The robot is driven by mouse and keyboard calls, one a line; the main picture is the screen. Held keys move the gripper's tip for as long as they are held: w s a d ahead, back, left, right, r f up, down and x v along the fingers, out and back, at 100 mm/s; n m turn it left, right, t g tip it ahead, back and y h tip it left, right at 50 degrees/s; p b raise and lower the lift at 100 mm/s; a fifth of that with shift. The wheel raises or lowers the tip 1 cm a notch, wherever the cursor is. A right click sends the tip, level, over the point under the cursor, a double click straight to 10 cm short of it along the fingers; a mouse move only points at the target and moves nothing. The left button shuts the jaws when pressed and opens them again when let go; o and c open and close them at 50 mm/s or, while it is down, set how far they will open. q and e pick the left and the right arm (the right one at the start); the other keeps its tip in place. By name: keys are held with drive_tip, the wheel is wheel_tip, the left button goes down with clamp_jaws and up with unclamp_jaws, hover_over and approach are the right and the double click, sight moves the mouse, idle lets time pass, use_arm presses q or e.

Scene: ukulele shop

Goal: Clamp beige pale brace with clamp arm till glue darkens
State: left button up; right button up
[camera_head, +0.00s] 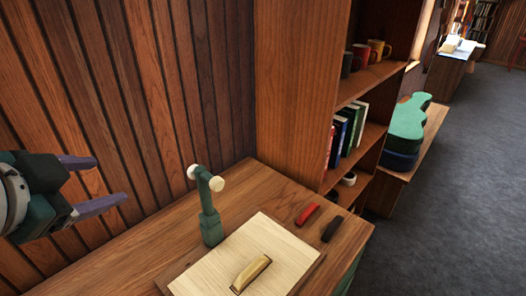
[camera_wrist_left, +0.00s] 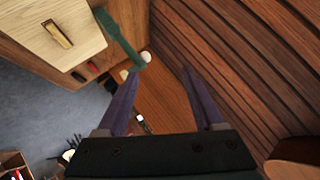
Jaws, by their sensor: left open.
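The beige pale brace (camera_head: 251,273) lies on a pale wooden board (camera_head: 275,243) on the workbench. It also shows in the left wrist view (camera_wrist_left: 57,34). The green clamp arm (camera_head: 210,218) stands upright at the board's back left edge, its short top arm raised with cream round ends, apart from the brace. It shows in the left wrist view too (camera_wrist_left: 118,38). My left gripper (camera_head: 112,180) is open and empty, left of the clamp arm and above the bench. Its two purple fingers (camera_wrist_left: 160,72) show apart in the wrist view. I cannot make out the glue. My right gripper is out of view.
A red item (camera_head: 307,214) and a dark item (camera_head: 332,229) lie right of the board. A plank wall (camera_head: 150,100) rises close behind the bench. A bookshelf (camera_head: 300,90) with mugs and books stands at its back end. Grey floor (camera_head: 450,220) is clear at right.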

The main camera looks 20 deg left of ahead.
use_arm(q)
drive_tip(key=w+a+f+m+t+h+b, duration=0.2)
drive_tip(key=w+a+f+m+t+b, duration=0.5)
drive_tip(key=b, duration=0.8)
drive_tip(key=m+g+h+b, duration=0.1)
drive_tip(key=m+h+b, duration=0.8)
drive_tip(key=b, duration=0.5)
hover_over(209, 200)
drive_tip(key=a, duration=0.5)
wheel_tip(209, 200, down, 6)
drive_tip(key=y, duration=0.1)
drive_tip(key=shift+w+d+f+m, duration=0.15)
drive_tip(key=shift+m, duration=0.25)
drive_tip(key=shift+c, duration=0.2)
clamp_jaws()
